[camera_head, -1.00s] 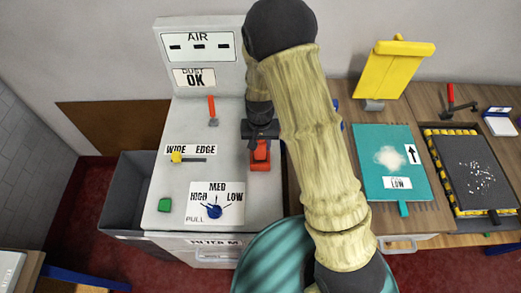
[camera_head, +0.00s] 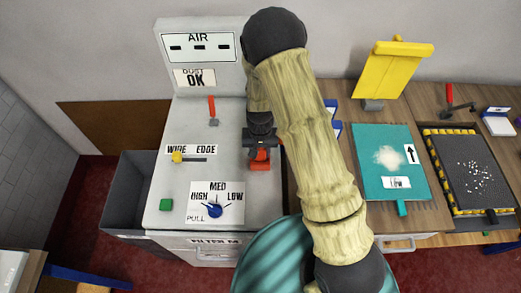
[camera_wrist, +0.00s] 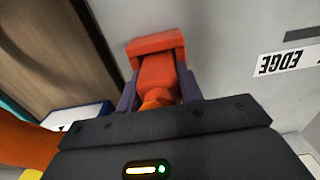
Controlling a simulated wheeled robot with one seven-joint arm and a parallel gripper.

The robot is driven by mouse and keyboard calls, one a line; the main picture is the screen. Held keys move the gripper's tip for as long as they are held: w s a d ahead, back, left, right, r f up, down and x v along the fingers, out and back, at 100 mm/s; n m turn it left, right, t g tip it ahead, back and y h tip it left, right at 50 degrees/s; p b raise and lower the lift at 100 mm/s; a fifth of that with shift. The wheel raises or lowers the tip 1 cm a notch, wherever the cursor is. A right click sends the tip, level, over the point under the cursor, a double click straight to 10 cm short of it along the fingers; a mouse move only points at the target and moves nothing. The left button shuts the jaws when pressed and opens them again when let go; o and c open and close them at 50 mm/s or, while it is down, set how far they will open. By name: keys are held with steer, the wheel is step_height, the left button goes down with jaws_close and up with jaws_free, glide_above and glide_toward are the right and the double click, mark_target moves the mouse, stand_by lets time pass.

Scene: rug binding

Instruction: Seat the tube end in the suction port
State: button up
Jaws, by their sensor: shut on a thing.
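My gripper (camera_head: 260,154) is over the right edge of the grey machine top (camera_head: 225,140), shut on an orange-red tube end (camera_head: 260,166). In the wrist view, the fingers of my gripper (camera_wrist: 160,92) close on both sides of the tube end (camera_wrist: 158,70), and a wider orange-red block (camera_wrist: 155,44) shows beyond them. I cannot tell whether that block is part of the tube end or the suction port. No separate port opening shows, so whether the end is seated cannot be told. An orange curved piece (camera_wrist: 22,140), perhaps the tube, shows at the left.
The machine top carries a red-handled tool (camera_head: 212,110), a yellow slider knob (camera_head: 177,157), a blue dial (camera_head: 214,210) and a green button (camera_head: 166,204). A wooden bench with a teal mat (camera_head: 375,185) and dark tray (camera_head: 470,175) is on the right.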

steer(key=o, duration=1.1)
steer(key=shift+f, duration=0.15)
steer(key=shift+c, duration=0.2)
step_height(320, 180, up, 12)
steer(key=shift+r+b, duration=0.2)
steer(key=shift+b, duration=1)
steer(key=s+d+r+t, duration=0.1)
steer(key=s+d+r, duration=0.2)
steer(key=s+d, duration=0.3)
steer(key=s+d+r+t, duration=0.1)
steer(key=s+d+r, duration=0.3)
steer(key=s+d, duration=0.2)
steer(key=shift+s+d+r+t, duration=0.25)
steer(key=shift+d+r+t, duration=0.05)
steer(key=shift+d, duration=0.55)
